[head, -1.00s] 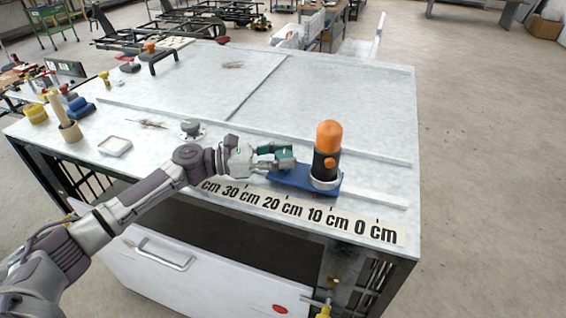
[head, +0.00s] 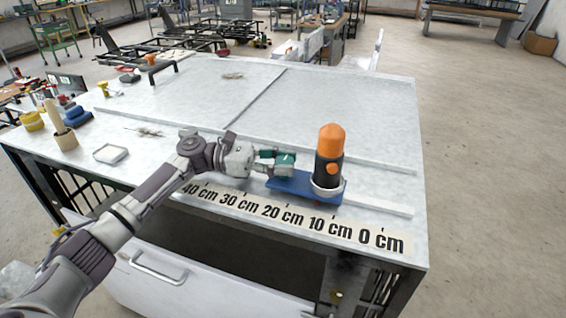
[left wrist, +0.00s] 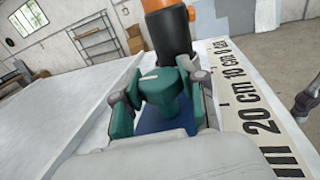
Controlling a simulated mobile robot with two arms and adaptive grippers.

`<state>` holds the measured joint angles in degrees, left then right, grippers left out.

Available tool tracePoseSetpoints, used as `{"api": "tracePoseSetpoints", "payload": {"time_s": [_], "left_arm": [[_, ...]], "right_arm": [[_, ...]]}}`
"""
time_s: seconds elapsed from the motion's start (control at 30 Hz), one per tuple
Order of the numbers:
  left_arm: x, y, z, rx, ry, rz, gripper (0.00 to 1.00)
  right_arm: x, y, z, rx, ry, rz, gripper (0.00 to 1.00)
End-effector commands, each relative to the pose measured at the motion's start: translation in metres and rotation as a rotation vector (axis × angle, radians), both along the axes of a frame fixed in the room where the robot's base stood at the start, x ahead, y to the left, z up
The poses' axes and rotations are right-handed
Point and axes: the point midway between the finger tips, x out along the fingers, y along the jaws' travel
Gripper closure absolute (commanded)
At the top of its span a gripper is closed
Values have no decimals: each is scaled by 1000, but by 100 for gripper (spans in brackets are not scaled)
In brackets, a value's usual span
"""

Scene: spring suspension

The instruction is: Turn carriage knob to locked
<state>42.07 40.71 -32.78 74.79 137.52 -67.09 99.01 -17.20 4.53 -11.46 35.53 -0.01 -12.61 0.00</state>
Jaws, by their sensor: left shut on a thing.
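A blue carriage (head: 310,191) sits on the track along the table's front edge, beside the printed scale, near the 10 cm mark. An orange and black cylinder (head: 330,155) stands upright on its right end. My left gripper (head: 284,161) reaches in from the left at the carriage's left end. In the left wrist view, its fingers (left wrist: 160,100) are shut around a green knob (left wrist: 163,93) above the blue plate (left wrist: 160,123). A pale mark shows on the knob's top. The cylinder (left wrist: 172,30) stands just beyond the knob. My right gripper is not clearly seen.
The scale strip (head: 300,219) runs along the table's front edge. An open drawer (head: 190,275) juts out below. The tabletop's middle (head: 290,110) is mostly clear.

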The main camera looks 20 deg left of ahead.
Motion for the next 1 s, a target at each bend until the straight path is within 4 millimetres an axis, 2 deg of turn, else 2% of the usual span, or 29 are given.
{"api": "tracePoseSetpoints", "payload": {"time_s": [0.03,0.07,0.2,0.57,0.77,1.0], "left_arm": [[0,0,2,-3,-2,0,93],[0,-1,2,-3,-2,0,55],[0,0,1,-3,-2,0,32],[0,4,0,-1,0,2,32],[-6,33,0,0,1,4,32],[-14,84,0,0,1,4,32]], "right_arm": [[0,0,0,0,0,0,100],[0,0,0,0,0,0,100],[0,0,0,0,0,0,100],[0,-4,0,-4,0,2,100],[0,-2,0,-2,0,1,100],[0,-1,0,-1,0,0,100]]}}
